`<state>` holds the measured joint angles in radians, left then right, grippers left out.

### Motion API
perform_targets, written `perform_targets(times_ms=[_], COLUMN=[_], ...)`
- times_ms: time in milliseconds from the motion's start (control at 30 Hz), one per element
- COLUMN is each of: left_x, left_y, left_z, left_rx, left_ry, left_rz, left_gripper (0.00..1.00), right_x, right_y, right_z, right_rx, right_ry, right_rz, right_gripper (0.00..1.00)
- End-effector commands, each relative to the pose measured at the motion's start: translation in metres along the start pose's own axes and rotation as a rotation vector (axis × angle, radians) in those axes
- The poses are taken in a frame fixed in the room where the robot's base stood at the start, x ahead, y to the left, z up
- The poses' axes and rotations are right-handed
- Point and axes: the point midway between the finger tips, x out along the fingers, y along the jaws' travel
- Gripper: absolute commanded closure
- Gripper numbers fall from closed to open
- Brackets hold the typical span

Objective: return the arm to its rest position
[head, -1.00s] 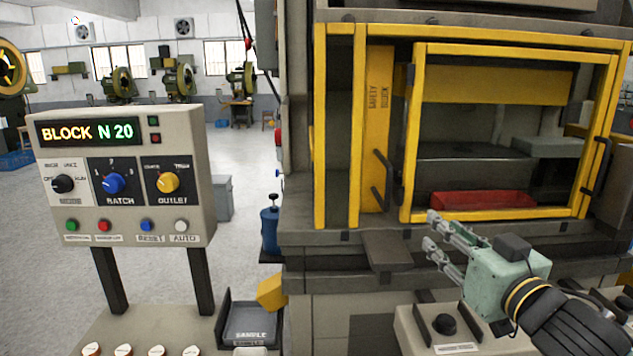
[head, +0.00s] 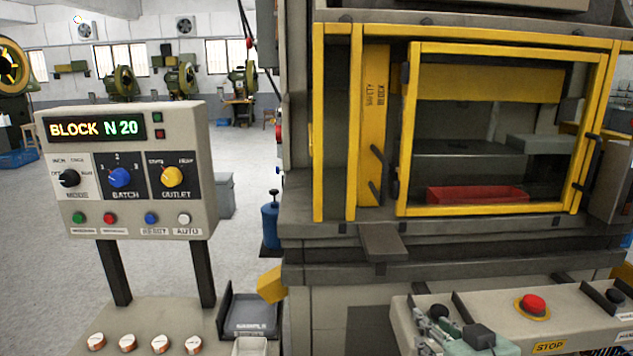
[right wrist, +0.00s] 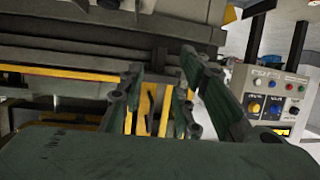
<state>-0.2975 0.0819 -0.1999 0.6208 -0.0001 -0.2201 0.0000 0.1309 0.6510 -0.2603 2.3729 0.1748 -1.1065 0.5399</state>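My right gripper (head: 428,322) shows at the bottom right of the head view, low over the front edge of the grey button console. Its pale green body is partly cut off by the frame's lower edge. In the right wrist view its two dark green fingers (right wrist: 161,62) stand apart with nothing held between them. My left arm and left gripper are not in view.
The console has a red stop button (head: 533,303). A control panel reading BLOCK N 20 (head: 128,170) stands left. A sample tray (head: 252,315) lies between.

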Motion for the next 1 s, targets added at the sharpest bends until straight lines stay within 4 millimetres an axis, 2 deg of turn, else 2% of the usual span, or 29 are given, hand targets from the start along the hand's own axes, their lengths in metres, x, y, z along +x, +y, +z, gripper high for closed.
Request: perform_targets(times_ms=[33,167,200,300,400,500,700,867,1000], left_x=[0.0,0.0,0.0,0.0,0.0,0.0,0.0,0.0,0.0], left_y=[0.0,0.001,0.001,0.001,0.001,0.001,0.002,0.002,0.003], left_z=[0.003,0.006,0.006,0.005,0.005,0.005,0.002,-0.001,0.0], left_rx=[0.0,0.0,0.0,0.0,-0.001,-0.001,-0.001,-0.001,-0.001], left_ry=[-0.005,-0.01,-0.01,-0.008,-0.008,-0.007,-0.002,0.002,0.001], left_rz=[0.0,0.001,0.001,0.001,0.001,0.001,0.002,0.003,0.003], left_gripper=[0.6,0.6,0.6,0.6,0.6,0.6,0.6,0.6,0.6], right_x=[-0.003,-0.022,-0.032,-0.059,-0.087,-0.114,-0.168,-0.138,-0.117], right_y=[-0.006,-0.018,-0.023,-0.031,-0.039,-0.046,-0.061,-0.061,-0.063], right_z=[0.03,0.117,0.144,0.2,0.242,0.276,0.327,0.367,0.41], right_rx=[0.009,0.005,0.004,-0.002,-0.007,-0.008,-0.003,-0.012,-0.012], right_ry=[-0.063,-0.267,-0.335,-0.488,-0.613,-0.722,-0.915,-0.93,-0.948], right_rz=[0.003,0.023,0.026,0.03,0.028,0.02,-0.004,-0.007,-0.011], right_gripper=[0.69,0.69,0.69,0.69,0.69,0.69,0.69,0.69,0.69])
